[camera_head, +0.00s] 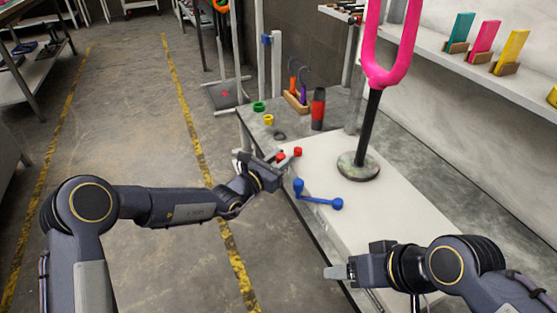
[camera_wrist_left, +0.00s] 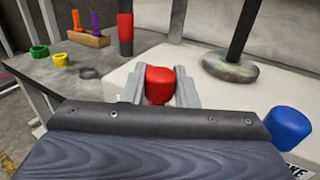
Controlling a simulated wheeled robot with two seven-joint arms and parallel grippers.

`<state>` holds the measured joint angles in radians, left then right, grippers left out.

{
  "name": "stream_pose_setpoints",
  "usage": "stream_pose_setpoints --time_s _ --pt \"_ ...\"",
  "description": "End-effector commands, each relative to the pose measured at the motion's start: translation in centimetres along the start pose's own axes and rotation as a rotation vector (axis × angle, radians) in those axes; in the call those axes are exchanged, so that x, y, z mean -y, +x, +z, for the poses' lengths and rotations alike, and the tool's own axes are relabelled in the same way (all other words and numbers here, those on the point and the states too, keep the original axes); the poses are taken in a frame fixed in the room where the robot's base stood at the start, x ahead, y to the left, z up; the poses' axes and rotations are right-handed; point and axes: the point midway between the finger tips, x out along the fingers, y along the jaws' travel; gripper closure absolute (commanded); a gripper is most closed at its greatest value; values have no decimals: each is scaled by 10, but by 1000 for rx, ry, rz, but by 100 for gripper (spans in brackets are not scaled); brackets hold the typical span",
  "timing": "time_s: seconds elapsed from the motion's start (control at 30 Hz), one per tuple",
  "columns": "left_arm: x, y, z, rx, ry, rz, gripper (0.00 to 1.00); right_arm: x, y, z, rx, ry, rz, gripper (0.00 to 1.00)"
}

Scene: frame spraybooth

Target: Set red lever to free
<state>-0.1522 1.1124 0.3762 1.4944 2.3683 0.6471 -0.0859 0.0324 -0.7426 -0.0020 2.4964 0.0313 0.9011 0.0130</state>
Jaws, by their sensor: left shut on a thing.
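The red lever (camera_head: 298,151) is on the white bench panel, near its left edge, with one red end beside my left fingers and another just right of them. My left gripper (camera_head: 273,158) is at the lever's near end. In the left wrist view, the red knob of the red lever (camera_wrist_left: 160,84) sits between the two grey fingers, which are shut on it. The lever's arm is mostly hidden there. My right gripper (camera_head: 338,272) is low over the bench's front edge, away from the lever; its finger gap cannot be made out.
A blue lever (camera_head: 318,200) lies close to the right; its knob shows in the wrist view (camera_wrist_left: 289,127). A pink fork on a black post (camera_head: 371,130) stands behind. A red-black bottle (camera_head: 318,109), coloured rings and a tool rack (camera_head: 296,102) are further back. Floor at left is open.

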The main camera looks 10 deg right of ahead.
Motion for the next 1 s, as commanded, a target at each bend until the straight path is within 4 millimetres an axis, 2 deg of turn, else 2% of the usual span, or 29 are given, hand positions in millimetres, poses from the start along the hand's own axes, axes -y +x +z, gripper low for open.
stream_pose_setpoints --time_s 0.13,0.17,0.3,0.67,1.0 --pt "2 0 -1 -2 -2 -4 100 0 0 0 0 0 0 36" --pt "2 0 -1 -2 -2 -5 71 0 0 0 0 0 0 36" --pt "2 0 -1 -2 -2 -4 53 0 0 0 0 0 0 36" --pt "1 -6 0 -2 -1 -2 53 1 -2 -1 0 0 0 36" --pt "1 -61 1 -2 -2 -2 53 5 -11 -6 0 0 0 36"
